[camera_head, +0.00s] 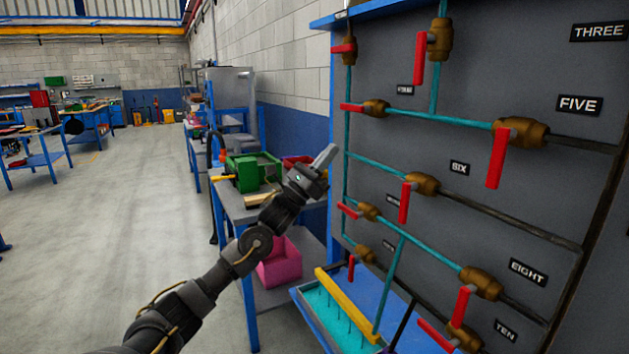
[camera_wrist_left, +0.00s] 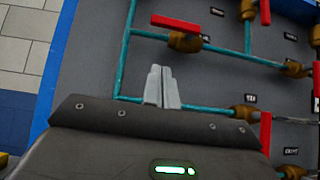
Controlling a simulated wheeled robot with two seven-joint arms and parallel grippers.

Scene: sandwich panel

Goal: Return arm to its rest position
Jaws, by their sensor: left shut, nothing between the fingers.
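My left arm comes in from the lower left in the head view, and its gripper (camera_head: 325,157) is raised in front of the left edge of the grey valve panel (camera_head: 470,95). The two fingers are together with nothing between them. In the left wrist view the shut fingers (camera_wrist_left: 162,88) point toward the panel (camera_wrist_left: 85,60) and overlap a teal pipe in the picture; I cannot tell the gap. The nearest red-handled valve in that view (camera_wrist_left: 184,38) is just above the fingertips. My right gripper is not in view.
The panel carries several brass valves with red handles, such as the one by label FIVE (camera_head: 519,133). A blue tray (camera_head: 308,315) with a yellow bar (camera_head: 346,306) sits below. A workbench (camera_head: 232,205) with a green box stands behind my arm. The floor (camera_head: 110,230) at left is clear.

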